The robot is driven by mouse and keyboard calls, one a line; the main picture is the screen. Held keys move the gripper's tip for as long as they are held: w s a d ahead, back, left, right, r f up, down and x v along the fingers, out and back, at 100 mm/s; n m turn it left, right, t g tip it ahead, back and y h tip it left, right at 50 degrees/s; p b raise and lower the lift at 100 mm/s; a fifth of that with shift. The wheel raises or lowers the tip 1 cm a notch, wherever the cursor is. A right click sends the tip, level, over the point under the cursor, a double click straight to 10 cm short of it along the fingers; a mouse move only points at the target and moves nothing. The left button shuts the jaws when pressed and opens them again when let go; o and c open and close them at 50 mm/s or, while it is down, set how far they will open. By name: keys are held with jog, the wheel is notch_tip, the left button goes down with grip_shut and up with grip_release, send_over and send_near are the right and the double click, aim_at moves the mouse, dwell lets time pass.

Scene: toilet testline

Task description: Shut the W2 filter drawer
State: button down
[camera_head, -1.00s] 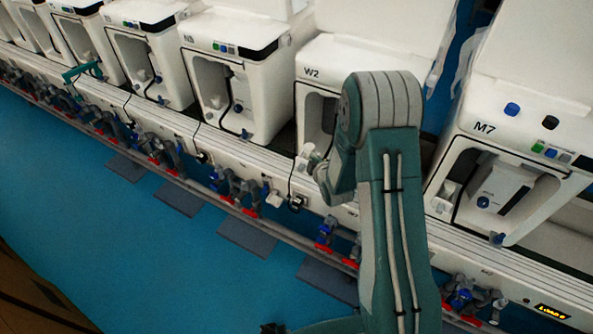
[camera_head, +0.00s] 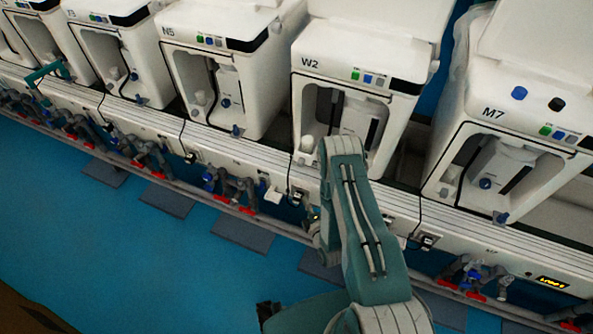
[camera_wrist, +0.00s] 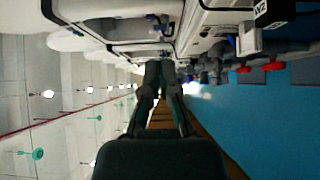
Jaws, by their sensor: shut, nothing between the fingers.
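The W2 unit (camera_head: 355,78) is a white appliance with an open front bay, and my arm crosses the lower part of it in the head view. The wall below it is largely hidden by my arm. In the wrist view a small white box (camera_wrist: 249,40) stands out from the white wall beside a W2 label (camera_wrist: 262,9); it may be the filter drawer, but I cannot tell how far out it is. My gripper (camera_wrist: 160,68) is shut and empty, pointing along the row of units, left of the white box in that view. In the head view its fingers are not clear.
Units N5 (camera_head: 222,70) and M7 (camera_head: 505,140) flank W2. Pipes with red and blue fittings (camera_head: 228,188) run along the low wall. Grey mats (camera_head: 243,232) lie on the open blue floor (camera_head: 110,240).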

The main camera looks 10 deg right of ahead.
aim_at(311, 162)
jog(key=w+d, duration=0.1)
jog(key=w, duration=1.1)
jog(key=shift+w, duration=0.3)
jog(key=w+d, duration=0.4)
jog(key=w, duration=0.1)
jog(key=shift+w+d, duration=0.15)
jog(key=shift+w, duration=0.2)
jog(key=shift+w+d+r, duration=0.15)
jog(key=shift+w+d, duration=0.05)
jog(key=shift+w, duration=0.1)
